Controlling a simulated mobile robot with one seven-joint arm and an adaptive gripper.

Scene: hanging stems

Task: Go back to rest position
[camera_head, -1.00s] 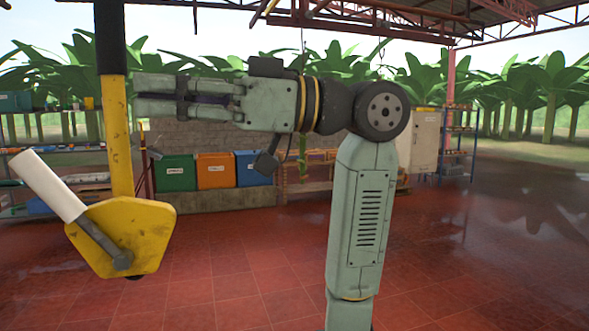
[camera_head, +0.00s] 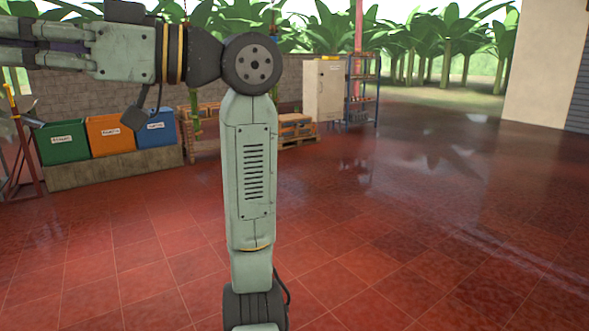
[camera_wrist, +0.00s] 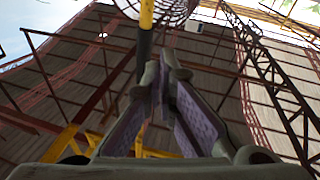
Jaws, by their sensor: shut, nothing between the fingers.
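My gripper (camera_head: 40,45) is at the upper left of the head view, pointing left, with its fingertips cut off by the picture edge. My arm is bent at the elbow, with the upright link in the middle of the view and the forearm level. In the wrist view my gripper (camera_wrist: 165,72) points up towards the roof. Its two fingers with purple pads come together at the tips, with nothing between them. No hanging stem can be made out for certain near the fingers.
Green (camera_head: 62,142), orange (camera_head: 109,134) and blue (camera_head: 157,127) bins stand on a low ledge at left. A cabinet (camera_head: 325,92) and blue shelf (camera_head: 362,90) stand behind. A black-and-yellow pole (camera_wrist: 145,45) rises beyond my fingers. Red tiled floor (camera_head: 420,220) is clear at right.

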